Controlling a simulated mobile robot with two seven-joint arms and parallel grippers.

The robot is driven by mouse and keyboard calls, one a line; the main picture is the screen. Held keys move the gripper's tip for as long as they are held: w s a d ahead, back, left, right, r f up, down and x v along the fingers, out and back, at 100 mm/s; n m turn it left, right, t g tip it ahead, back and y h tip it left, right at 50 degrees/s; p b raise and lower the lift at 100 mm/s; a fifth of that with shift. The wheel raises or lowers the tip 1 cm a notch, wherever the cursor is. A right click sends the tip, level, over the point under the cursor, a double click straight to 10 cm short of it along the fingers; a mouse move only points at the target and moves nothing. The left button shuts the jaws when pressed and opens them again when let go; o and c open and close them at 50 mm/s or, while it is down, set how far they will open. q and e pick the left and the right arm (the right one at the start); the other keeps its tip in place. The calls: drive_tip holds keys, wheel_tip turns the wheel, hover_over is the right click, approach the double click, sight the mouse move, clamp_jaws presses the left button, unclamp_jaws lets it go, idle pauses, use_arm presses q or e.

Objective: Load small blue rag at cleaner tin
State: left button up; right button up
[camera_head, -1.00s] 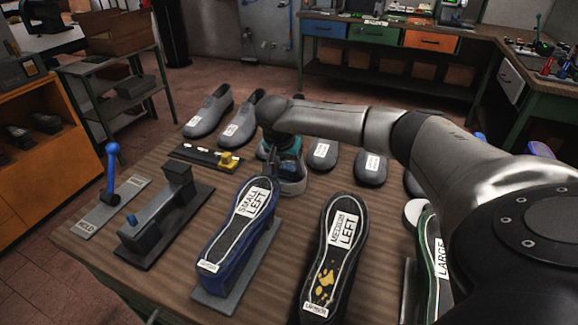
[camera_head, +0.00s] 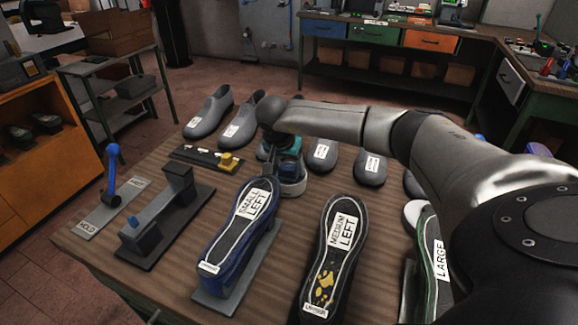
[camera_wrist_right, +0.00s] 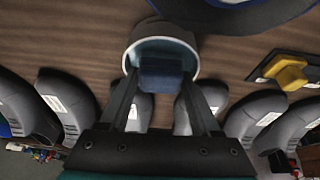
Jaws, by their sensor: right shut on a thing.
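My right gripper (camera_wrist_right: 160,82) is shut on a small blue rag (camera_wrist_right: 160,73). The rag is at the mouth of a round, white-rimmed cleaner tin (camera_wrist_right: 133,55). I cannot tell whether it touches the tin's contents. In the head view the right gripper (camera_head: 283,160) points down at the tin (camera_head: 293,188), which stands on the bench behind the small left shoe. The gripper hides much of the tin, and the rag cannot be made out there. My left gripper is not in view.
The blue-edged small left shoe (camera_head: 240,228) and the medium left shoe (camera_head: 333,250), with yellow smears, stand sole up in front. A lever (camera_head: 112,175) and grey press (camera_head: 165,215) are at left. Grey shoes (camera_head: 322,154) line the back.

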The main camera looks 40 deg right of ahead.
sight(289, 166)
drive_tip(key=shift+r+p, duration=2.45)
drive_tip(key=shift+r, duration=0.8)
